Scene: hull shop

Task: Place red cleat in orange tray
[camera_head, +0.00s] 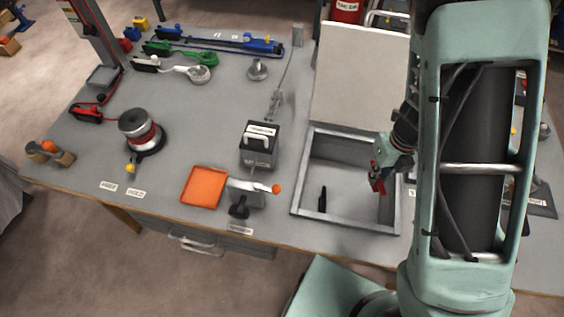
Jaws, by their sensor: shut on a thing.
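The orange tray (204,187) lies flat on the grey bench, left of centre near the front edge, and looks empty. My gripper (377,178) hangs over the right side of the open box-like recess in the bench, to the right of the orange tray. It is shut on a small red piece (376,184), which looks like the red cleat. The fingers and my arm hide part of it, so its full shape cannot be told. Its height above the recess floor is hard to judge.
The recess (345,222) has a raised lid (360,75) behind it and a black peg (322,198) inside. A winch (140,130) stands left of the tray.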

